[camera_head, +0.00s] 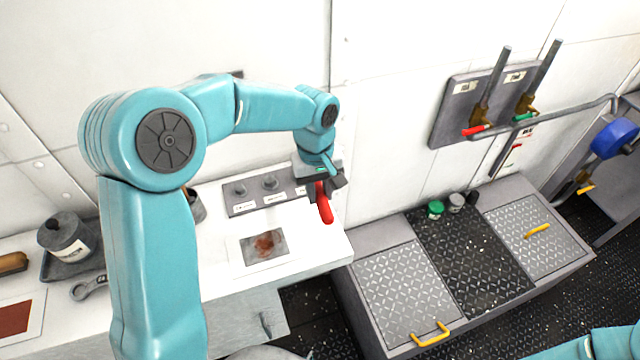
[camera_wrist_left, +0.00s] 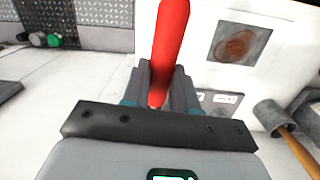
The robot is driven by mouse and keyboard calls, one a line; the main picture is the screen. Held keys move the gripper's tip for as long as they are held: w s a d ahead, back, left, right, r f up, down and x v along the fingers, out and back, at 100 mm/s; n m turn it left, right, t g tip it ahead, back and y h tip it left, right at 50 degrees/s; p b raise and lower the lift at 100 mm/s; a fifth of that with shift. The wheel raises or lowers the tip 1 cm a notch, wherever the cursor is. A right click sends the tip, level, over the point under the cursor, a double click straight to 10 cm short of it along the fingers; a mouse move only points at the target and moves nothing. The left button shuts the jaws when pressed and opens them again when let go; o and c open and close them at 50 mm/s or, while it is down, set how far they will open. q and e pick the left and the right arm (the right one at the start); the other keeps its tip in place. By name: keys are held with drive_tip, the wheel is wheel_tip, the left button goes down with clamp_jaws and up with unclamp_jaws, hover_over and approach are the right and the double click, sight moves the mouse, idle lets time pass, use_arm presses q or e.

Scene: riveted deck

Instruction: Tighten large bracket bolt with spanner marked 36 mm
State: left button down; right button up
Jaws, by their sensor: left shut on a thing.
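My left gripper (camera_head: 320,178) is shut on a red handle (camera_head: 324,204) at the right end of the white bench. In the left wrist view, the red handle (camera_wrist_left: 168,45) stands out from between the fingers (camera_wrist_left: 160,92); whatever it belongs to is hidden by the gripper. A grey plate with round bolt-like knobs and labels (camera_head: 253,200) lies just left of the gripper; I cannot read the labels. A grey spanner head (camera_head: 88,288) lies on the bench at left, partly behind my left arm. No 36 mm mark is readable. My right gripper is out of view.
A framed rust-stained plate (camera_head: 264,247) is on the bench front. A grey pot (camera_head: 63,238) stands at left. A wooden-handled tool (camera_wrist_left: 296,150) shows in the left wrist view. Right are a low chest (camera_head: 395,285) with yellow handles and a wall lever panel (camera_head: 462,108).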

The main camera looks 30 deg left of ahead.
use_arm(q)
drive_tip(key=shift+a+f+n, duration=0.1)
drive_tip(key=shift+a+n, duration=0.05)
drive_tip(key=shift+n, duration=0.25)
wheel_tip(320, 180, down, 5)
drive_tip(key=b, duration=0.4)
drive_tip(key=shift+w, duration=0.15)
drive_tip(key=w+d+n+p, duration=0.3)
drive_tip(key=w+d+n, duration=0.1)
drive_tip(key=w+n, duration=0.5)
drive_tip(key=shift+w+r+t+p, duration=0.3)
drive_tip(key=shift+w+t, duration=0.1)
drive_tip(key=shift+w, duration=0.65)
drive_tip(key=shift+f, duration=0.1)
drive_tip(key=shift+w+a+t+b, duration=0.1)
drive_tip(key=shift+a+t+b, duration=0.3)
drive_tip(key=shift+b, duration=1.25)
drive_tip(key=shift+w+a+t+b, duration=0.1)
drive_tip(key=shift+t+b, duration=0.5)
drive_tip(key=shift+b, duration=1)
